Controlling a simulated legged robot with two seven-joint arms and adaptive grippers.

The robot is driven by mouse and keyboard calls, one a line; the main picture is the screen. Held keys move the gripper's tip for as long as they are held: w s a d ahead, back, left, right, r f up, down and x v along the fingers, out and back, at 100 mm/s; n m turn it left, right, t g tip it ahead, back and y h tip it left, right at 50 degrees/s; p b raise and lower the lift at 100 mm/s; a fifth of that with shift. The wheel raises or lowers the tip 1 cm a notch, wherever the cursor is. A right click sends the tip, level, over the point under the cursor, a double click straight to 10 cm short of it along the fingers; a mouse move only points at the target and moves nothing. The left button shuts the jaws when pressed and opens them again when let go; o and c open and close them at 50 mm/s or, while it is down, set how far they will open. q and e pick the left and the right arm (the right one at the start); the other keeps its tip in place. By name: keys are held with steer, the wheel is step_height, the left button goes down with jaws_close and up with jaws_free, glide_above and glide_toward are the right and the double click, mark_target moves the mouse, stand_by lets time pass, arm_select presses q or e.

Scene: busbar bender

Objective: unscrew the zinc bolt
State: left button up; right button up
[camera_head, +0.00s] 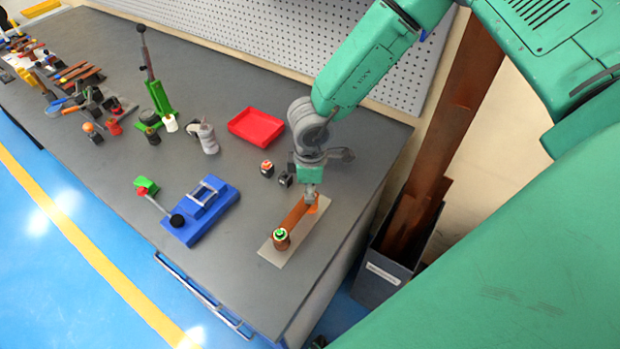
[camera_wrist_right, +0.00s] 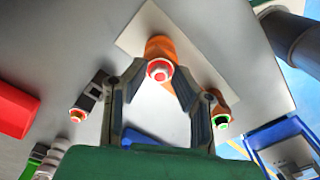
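A copper bar (camera_head: 297,216) lies on a pale plate (camera_head: 271,253) near the table's right end. A bolt with a green top (camera_head: 281,236) stands at its near end and shows in the right wrist view (camera_wrist_right: 221,120). At the far end, a bolt with a pale head and red ring (camera_wrist_right: 159,70) sits on an orange copper part; I cannot tell from colour which is zinc. My right gripper (camera_head: 311,192) is over this far end. In the wrist view its fingertips (camera_wrist_right: 161,73) are apart, one on each side of the red-ringed bolt head. My left gripper is not in view.
Two small dark pieces (camera_head: 285,179) stand left of the gripper. A red tray (camera_head: 256,127) and a blue device with a lever (camera_head: 201,208) are further left. A dark bin with long copper bars (camera_head: 381,273) stands beyond the table's right edge.

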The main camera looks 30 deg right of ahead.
steer(key=m, duration=0.5)
steer(key=shift+m, duration=0.4)
steer(key=m, duration=0.5)
steer(key=shift+m, duration=0.4)
steer(key=shift+m, duration=0.5)
steer(key=m, duration=0.4)
steer(key=shift+m, duration=0.4)
steer(key=shift+m, duration=0.5)
steer(key=m, duration=0.4)
